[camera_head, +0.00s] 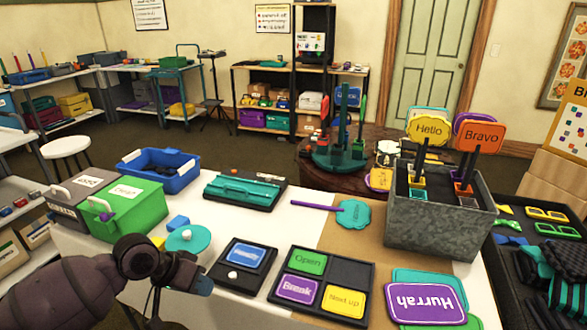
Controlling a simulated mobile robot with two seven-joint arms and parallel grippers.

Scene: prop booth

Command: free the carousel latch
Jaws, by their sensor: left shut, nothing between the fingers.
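A dark green carousel (341,157) with upright posts stands on a brown round table (324,180), beyond the white table. An orange-red paddle and a green paddle stand in it. I cannot make out its latch at this size. My left gripper (203,285) comes in from the lower left over the near edge of the white table. It is shut and empty, well short of the carousel and near a black tray with a blue card (243,256). My right gripper is not in view.
A metal bin (436,226) with "Hello" and "Bravo" paddles stands to the right. A sign tray (277,290), teal case (243,188), blue bin (157,176) and green box (124,209) occupy the table. A purple-handled teal paddle (353,214) lies mid-table.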

